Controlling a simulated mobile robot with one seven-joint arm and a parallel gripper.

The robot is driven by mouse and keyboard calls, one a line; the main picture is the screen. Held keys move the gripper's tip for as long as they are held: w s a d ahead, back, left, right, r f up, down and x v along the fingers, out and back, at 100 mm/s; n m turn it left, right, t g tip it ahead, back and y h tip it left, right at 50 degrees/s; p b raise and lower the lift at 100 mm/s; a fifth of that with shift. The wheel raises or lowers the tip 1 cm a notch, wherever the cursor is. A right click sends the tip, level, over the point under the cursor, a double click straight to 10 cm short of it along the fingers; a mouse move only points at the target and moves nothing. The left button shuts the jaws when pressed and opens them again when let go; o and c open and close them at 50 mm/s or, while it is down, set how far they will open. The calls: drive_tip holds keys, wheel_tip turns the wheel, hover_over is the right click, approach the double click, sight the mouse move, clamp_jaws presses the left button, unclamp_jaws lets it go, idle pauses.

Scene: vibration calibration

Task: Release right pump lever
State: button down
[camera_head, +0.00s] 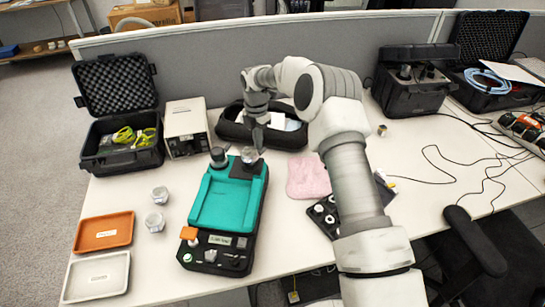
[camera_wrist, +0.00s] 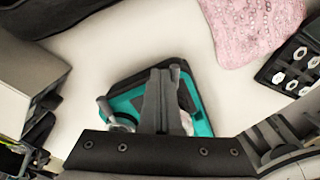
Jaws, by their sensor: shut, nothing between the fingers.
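The pump unit has a teal top tray (camera_head: 228,197) and a black base and stands on the table in the head view. Its far end carries a dark upright fitting (camera_head: 218,157) on the left and a silver-topped fitting (camera_head: 249,155) on the right. My gripper (camera_head: 259,148) is shut and empty, pointing down at the right fitting; I cannot tell whether it touches. In the wrist view my closed fingers (camera_wrist: 160,75) cover part of the teal and black unit (camera_wrist: 128,88). A grey lever-like rod (camera_wrist: 176,75) shows beside the fingers, and another (camera_wrist: 105,108) to the left.
A black pouch (camera_head: 233,128) and a grey box (camera_head: 186,128) stand behind the unit. A pink cloth (camera_head: 308,176) and a black socket tray (camera_head: 322,216) lie to its right. Two silver weights (camera_head: 155,222), an orange tray (camera_head: 104,232) and a white tray (camera_head: 97,276) lie left.

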drive_tip(key=d+m, duration=0.1)
drive_tip(key=m, duration=0.1)
drive_tip(key=s+d+m+b, duration=0.1)
drive_tip(key=m, duration=0.1)
drive_tip(key=shift+s+d, duration=0.15)
drive_tip(key=s+d+r+m+t+p, duration=0.1)
drive_tip(key=s+d+r+m, duration=0.2)
drive_tip(key=s+r+m, duration=0.45)
drive_tip(key=s+d+r+m+t+p, duration=0.1)
drive_tip(key=s+d+r+m, duration=0.2)
drive_tip(key=r, duration=0.7)
drive_tip(key=s+d+r+m+t+p, duration=0.1)
drive_tip(key=s+d+r+m+p, duration=0.1)
drive_tip(key=s+r+m, duration=0.5)
drive_tip(key=s+d+r+m+t, duration=0.1)
drive_tip(key=s+d+r+m, duration=0.1)
drive_tip(key=s, duration=0.8)
drive_tip(key=s+d+r+m+t, duration=0.1)
drive_tip(key=s+d+r+m, duration=0.2)
drive_tip(key=s, duration=0.8)
drive_tip(key=shift+r+m+t, duration=0.3)
drive_tip(key=shift+r+m, duration=0.1)
drive_tip(key=shift+m, duration=0.15)
